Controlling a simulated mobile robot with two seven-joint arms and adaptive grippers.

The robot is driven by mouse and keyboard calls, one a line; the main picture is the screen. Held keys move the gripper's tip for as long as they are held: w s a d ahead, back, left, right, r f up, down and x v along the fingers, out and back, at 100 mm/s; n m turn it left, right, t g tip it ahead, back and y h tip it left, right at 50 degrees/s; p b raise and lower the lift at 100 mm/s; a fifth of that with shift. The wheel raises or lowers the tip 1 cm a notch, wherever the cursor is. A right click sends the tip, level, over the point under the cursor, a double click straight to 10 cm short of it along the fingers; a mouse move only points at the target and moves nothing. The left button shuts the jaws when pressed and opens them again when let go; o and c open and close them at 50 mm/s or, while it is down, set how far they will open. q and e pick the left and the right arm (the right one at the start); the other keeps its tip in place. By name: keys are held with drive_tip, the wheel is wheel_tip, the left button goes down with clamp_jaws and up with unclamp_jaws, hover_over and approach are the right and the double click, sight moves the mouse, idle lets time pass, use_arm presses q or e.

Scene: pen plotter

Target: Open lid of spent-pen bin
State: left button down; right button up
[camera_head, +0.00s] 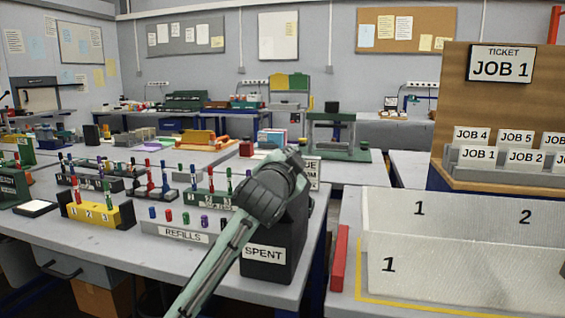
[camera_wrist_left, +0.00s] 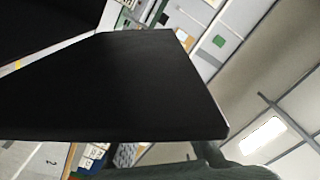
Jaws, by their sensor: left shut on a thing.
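The spent-pen bin (camera_head: 285,235) is a black box with a white "SPENT" label, standing at the right front corner of the left table. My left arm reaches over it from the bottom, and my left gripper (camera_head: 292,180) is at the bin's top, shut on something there. Wrist and gripper hide the top of the bin in the head view, so the lid's angle cannot be told there. In the left wrist view a large flat black panel (camera_wrist_left: 130,90), apparently the lid, fills the middle, close to the gripper (camera_wrist_left: 200,172) at the bottom edge. My right gripper is out of view.
A refills rack (camera_head: 180,232) and a yellow numbered pen holder (camera_head: 98,213) stand left of the bin. A green frame device (camera_head: 332,135) is behind it. A red bar (camera_head: 339,258) and a white numbered tray (camera_head: 460,270) lie right, across a gap.

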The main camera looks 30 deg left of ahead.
use_arm(q)
drive_tip(key=d+m, duration=0.2)
drive_tip(key=w+d+m, duration=0.1)
drive_tip(key=d+m, duration=0.1)
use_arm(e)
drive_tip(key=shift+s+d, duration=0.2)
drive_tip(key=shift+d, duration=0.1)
use_arm(q)
drive_tip(key=shift+d, duration=0.1)
drive_tip(key=c, duration=1.6)
unclamp_jaws()
drive_tip(key=shift+o, duration=0.2)
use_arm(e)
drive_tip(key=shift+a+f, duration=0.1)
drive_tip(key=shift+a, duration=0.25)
